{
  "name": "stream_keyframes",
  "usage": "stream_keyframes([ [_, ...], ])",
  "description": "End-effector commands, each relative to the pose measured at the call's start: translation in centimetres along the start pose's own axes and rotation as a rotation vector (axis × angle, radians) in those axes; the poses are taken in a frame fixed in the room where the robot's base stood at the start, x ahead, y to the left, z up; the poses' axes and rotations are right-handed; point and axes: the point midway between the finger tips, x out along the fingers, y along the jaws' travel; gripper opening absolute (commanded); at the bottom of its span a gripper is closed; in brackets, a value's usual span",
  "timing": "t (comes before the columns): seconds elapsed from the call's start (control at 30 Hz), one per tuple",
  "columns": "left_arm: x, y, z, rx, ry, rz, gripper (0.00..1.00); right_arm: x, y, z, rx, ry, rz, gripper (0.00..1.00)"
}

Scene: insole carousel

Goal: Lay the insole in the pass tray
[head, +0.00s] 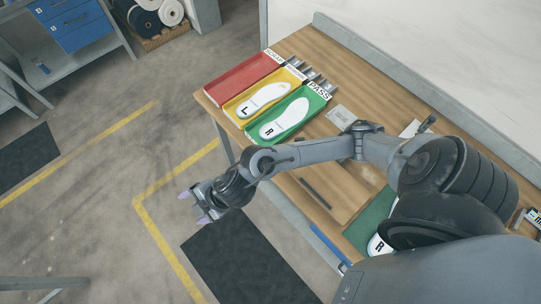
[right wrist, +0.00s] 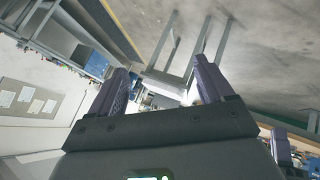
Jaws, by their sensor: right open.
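The green tray labelled PASS (head: 322,98) is on the wooden table, with a white insole marked R (head: 285,119) lying in it. Another white insole marked R (head: 377,246) shows partly on a green surface (head: 366,228) near the table's front edge; my body hides the rest. My right gripper (head: 194,207) is out past the table's front edge, over the floor, apart from the trays and both insoles. Its jaws are open and empty; they also show in the right wrist view (right wrist: 160,70).
A yellow tray (head: 233,109) beside the green one holds an insole marked L (head: 264,98). A red tray (head: 240,77) left of it looks empty. A raised grey ledge (head: 430,92) runs along the table's back. My right arm crosses above the tabletop (head: 300,48).

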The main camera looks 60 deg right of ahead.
Motion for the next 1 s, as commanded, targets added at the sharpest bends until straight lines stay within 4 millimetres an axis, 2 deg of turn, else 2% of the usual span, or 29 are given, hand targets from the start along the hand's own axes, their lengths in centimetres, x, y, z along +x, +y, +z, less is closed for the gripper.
stream_keyframes([
  [0.03,0.0,0.0,0.0,0.001,0.000,-0.001,0.00,-0.7,-1.0,-1.1,0.097,0.007,0.026,0.81],
  [0.07,0.0,0.0,0.0,0.001,0.000,-0.001,0.00,-1.2,-1.1,-1.3,0.155,-0.002,0.047,0.81],
  [0.17,0.0,-0.1,0.0,0.003,0.000,-0.002,0.00,-3.1,-1.5,-0.3,0.366,-0.066,0.100,0.81],
  [0.27,0.0,-0.1,0.0,0.006,-0.001,-0.005,0.00,-5.3,-2.6,2.6,0.576,-0.170,0.120,0.81],
  [0.4,0.0,-0.2,0.1,0.009,-0.001,-0.008,0.00,-8.4,-5.3,7.4,0.824,-0.333,0.109,0.81],
  [0.5,0.0,-0.3,0.1,0.012,-0.001,-0.009,0.00,-10.4,-7.5,10.1,0.952,-0.430,0.090,0.81],
  [0.6,0.0,-0.3,0.1,0.013,-0.001,-0.010,0.00,-11.9,-9.1,11.8,1.036,-0.497,0.073,0.81],
  [0.7,0.0,-0.3,0.1,0.013,-0.001,-0.010,0.00,-12.8,-10.0,12.7,1.082,-0.534,0.063,0.81],
  [1.0,0.0,-0.2,0.0,0.009,-0.001,-0.007,0.00,-13.1,-10.3,13.0,1.097,-0.549,0.058,0.81],
])
